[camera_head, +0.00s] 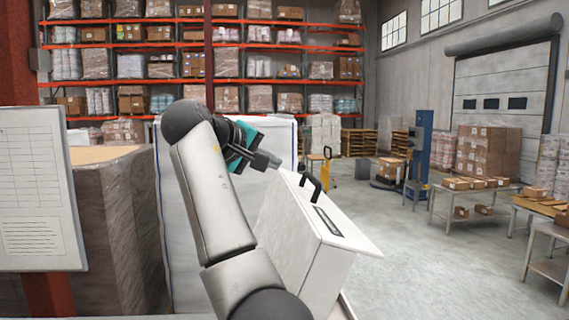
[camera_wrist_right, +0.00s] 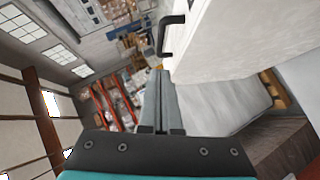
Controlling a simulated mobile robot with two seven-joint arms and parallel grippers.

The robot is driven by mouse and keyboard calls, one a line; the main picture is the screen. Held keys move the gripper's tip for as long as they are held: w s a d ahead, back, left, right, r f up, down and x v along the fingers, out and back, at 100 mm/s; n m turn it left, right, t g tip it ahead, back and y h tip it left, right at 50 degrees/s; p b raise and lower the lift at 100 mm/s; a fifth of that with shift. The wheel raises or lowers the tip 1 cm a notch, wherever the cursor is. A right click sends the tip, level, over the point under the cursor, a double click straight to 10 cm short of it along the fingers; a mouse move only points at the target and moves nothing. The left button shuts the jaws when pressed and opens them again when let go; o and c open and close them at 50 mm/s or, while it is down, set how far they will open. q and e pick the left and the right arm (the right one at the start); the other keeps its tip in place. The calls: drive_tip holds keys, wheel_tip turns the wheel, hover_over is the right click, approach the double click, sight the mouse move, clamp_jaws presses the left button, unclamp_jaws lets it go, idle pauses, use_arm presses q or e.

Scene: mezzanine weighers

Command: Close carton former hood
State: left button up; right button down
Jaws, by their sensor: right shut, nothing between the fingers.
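The carton former hood (camera_head: 330,222) is a white panel with a dark label strip and a black bar handle (camera_head: 311,184). It slopes down to the right over a white body (camera_head: 300,252). My right gripper (camera_head: 272,162) is shut and empty, just left of the hood's upper edge and apart from the handle. In the right wrist view, the shut fingers (camera_wrist_right: 159,105) lie beside the white hood (camera_wrist_right: 235,40), with the black handle (camera_wrist_right: 169,34) beyond them. My right arm hides part of the machine. My left gripper is not in view.
A wrapped pallet load (camera_head: 115,225) and a white notice board (camera_head: 38,190) stand at the left. A tall white wrapped block (camera_head: 185,250) is behind my arm. Packing tables (camera_head: 470,195) with cartons stand at the right. The grey floor (camera_head: 440,270) between is clear.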

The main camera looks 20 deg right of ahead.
sight(314, 181)
drive_tip(key=p+x, duration=0.2)
drive_tip(key=x, duration=0.5)
drive_tip(key=shift+w+d, duration=0.2)
drive_tip(key=shift+d, duration=0.2)
drive_tip(key=d+f, duration=0.1)
drive_tip(key=d+f+p, duration=0.1)
drive_tip(key=shift+s+d, duration=0.2)
drive_tip(key=shift+d, duration=0.1)
drive_tip(key=shift+s+d+f, duration=0.1)
drive_tip(key=shift+d+f, duration=0.25)
drive_tip(key=shift+d, duration=0.15)
